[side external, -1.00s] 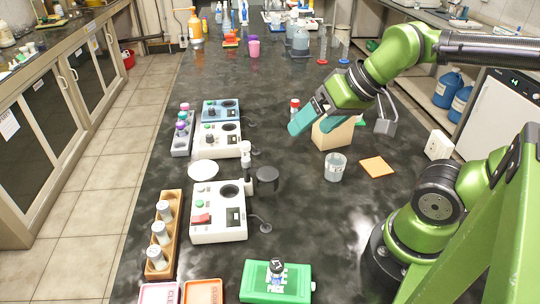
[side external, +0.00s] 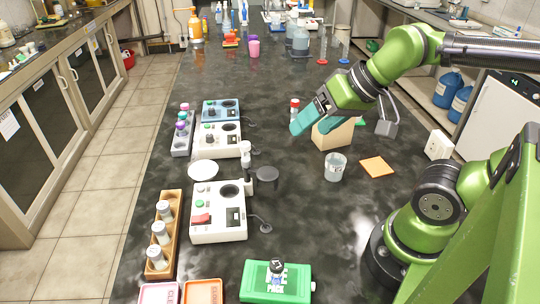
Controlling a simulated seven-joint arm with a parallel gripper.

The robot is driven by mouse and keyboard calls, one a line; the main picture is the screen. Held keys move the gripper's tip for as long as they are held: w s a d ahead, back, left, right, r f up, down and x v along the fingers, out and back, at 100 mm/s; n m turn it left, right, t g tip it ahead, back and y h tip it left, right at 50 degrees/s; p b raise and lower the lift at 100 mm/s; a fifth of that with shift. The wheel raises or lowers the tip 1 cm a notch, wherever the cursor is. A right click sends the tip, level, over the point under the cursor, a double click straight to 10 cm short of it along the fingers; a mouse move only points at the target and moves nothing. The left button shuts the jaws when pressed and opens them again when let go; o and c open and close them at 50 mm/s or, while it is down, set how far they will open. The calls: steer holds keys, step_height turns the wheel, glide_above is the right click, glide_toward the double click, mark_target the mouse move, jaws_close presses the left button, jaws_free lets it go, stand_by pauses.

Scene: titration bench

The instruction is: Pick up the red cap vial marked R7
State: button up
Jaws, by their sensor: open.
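A red-capped vial (side external: 294,107) stands upright on the dark bench, just left of my gripper. Its label is too small to read, so I cannot tell if it says R7. My gripper (side external: 298,124) has teal fingers that point down and left, in front of the vial's lower part in this view. The fingers are open, with nothing seen between them. I cannot tell the exact gap between fingers and vial.
A tan box (side external: 333,136) stands right of the fingers, with a clear beaker (side external: 336,167) in front and an orange square (side external: 376,167) beside it. White instruments (side external: 218,212) and a wooden vial rack (side external: 164,235) stand left. The bench between them is partly clear.

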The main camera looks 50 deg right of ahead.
steer(key=shift+c, duration=0.9)
steer(key=m+g+h, duration=0.5)
steer(key=m+h, duration=0.1)
steer(key=m, duration=0.1)
glide_toward(295, 108)
steer(key=x, duration=0.6)
steer(key=shift+w+d+f, duration=0.1)
steer(key=shift+d, duration=0.35)
steer(key=shift+w+x, duration=0.2)
steer(key=shift+x, duration=1.1)
steer(key=shift+w+x, duration=0.2)
steer(key=shift+x, duration=1.1)
